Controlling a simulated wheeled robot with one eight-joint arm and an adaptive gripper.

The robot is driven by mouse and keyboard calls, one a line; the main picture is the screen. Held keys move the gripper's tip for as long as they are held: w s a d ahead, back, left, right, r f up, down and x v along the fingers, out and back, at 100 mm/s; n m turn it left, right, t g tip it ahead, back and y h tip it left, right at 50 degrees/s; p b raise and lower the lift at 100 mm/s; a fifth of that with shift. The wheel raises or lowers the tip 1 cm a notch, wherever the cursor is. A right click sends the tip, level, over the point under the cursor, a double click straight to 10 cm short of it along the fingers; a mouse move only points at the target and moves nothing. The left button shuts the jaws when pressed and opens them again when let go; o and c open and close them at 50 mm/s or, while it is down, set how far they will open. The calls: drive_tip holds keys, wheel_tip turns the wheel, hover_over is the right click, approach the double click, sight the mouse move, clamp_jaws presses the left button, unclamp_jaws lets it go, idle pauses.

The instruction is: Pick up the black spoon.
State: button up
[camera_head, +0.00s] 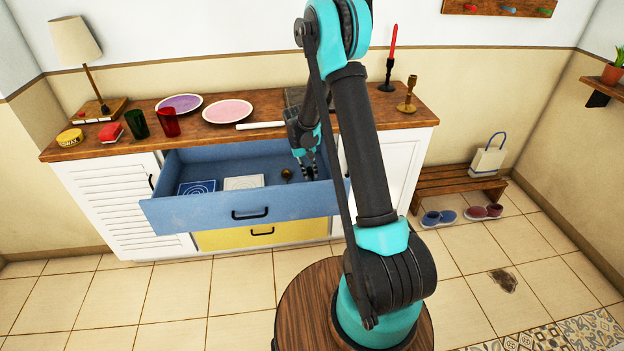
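My gripper (309,172) points down into the open blue drawer (190,213), at its right part. Its two dark fingertips look a little apart, with nothing visible between them. A small dark brown round thing (287,174) lies in the drawer just left of the fingers; it is too small to tell what it is. I cannot make out a black spoon for certain. The drawer's right end is partly hidden behind my arm.
In the drawer lie a blue patterned square (197,187) and a white square (244,182). The wooden top (90,150) holds a pink plate (228,111), a purple plate (179,103), a red glass (168,122) and a green glass (137,124). A red candle (393,42) stands right of my arm.

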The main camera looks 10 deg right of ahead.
drive_tip(key=shift+d+f, duration=0.15)
drive_tip(key=shift+f, duration=0.6)
drive_tip(key=shift+d+f, duration=0.15)
drive_tip(key=shift+f, duration=0.55)
drive_tip(key=shift+c, duration=0.3)
clamp_jaws()
drive_tip(key=shift+r, duration=0.1)
